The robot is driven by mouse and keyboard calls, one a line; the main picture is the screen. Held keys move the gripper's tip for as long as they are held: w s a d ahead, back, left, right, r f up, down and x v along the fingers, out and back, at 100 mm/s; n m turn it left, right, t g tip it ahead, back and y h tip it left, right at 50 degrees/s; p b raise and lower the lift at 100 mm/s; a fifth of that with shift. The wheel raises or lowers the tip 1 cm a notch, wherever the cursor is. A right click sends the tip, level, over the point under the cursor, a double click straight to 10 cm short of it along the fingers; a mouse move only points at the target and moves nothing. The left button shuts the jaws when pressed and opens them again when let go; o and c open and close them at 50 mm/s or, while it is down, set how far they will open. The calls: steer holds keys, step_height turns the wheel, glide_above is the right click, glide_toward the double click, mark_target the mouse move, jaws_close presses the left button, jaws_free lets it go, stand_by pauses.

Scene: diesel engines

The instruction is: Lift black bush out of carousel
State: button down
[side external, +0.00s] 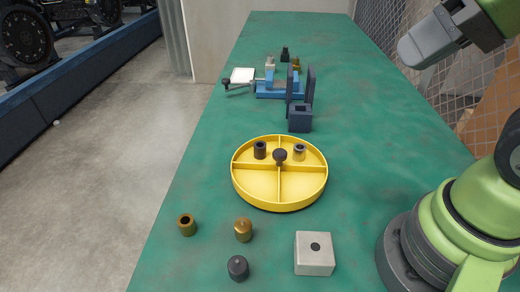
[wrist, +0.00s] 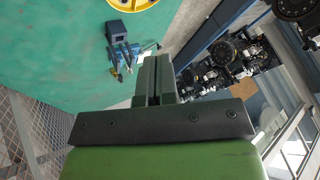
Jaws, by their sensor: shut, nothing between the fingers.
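The yellow round carousel (side external: 279,204) lies on the green bench, divided by cross walls, with a dark knob (side external: 280,155) at its centre. The black bush (side external: 260,150) stands upright in the far-left compartment. My gripper (side external: 404,54) is high at the upper right, well away from the carousel. In the wrist view its fingers (wrist: 156,62) are together with nothing between them. The wrist view shows only part of the carousel's rim (wrist: 148,5) at the top edge; the bush is not seen there.
Two brass parts (side external: 187,225) (side external: 243,230), a dark cylinder (side external: 238,267) and a pale block with a dark hole (side external: 314,258) stand in front of the carousel. Behind it are a dark blue block with upright plates (side external: 300,119) and a blue vise (side external: 270,88). A mesh fence (side external: 390,40) borders the right.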

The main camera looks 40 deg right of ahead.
steer(key=c, duration=1.8)
jaws_free()
steer(key=shift+c, duration=0.2)
steer(key=o, duration=0.4)
steer(key=shift+w, duration=0.1)
steer(key=shift+c, duration=0.2)
steer(key=o, duration=1.1)
steer(key=w+n, duration=0.2)
steer(key=w+r+n+g, duration=0.1)
steer(key=w+n, duration=0.1)
steer(key=n, duration=0.1)
steer(key=shift+w, duration=0.2)
steer(key=shift+c, duration=0.2)
steer(key=shift+o, duration=0.3)
steer(key=w+f+n+g, duration=0.1)
steer(key=w+n+g, duration=0.1)
steer(key=w+n, duration=0.6)
steer(key=shift+w+a+f+n+h, duration=0.15)
steer(key=shift+f+n+h, duration=0.2)
steer(key=shift+n, duration=0.15)
steer(key=n+g+h, duration=0.1)
steer(key=n+g, duration=0.3)
steer(key=n, duration=1.3)
glide_above(260, 145)
step_height(260, 145, down, 15)
steer(key=shift+f, duration=5.3)
steer(key=shift+c, duration=0.5)
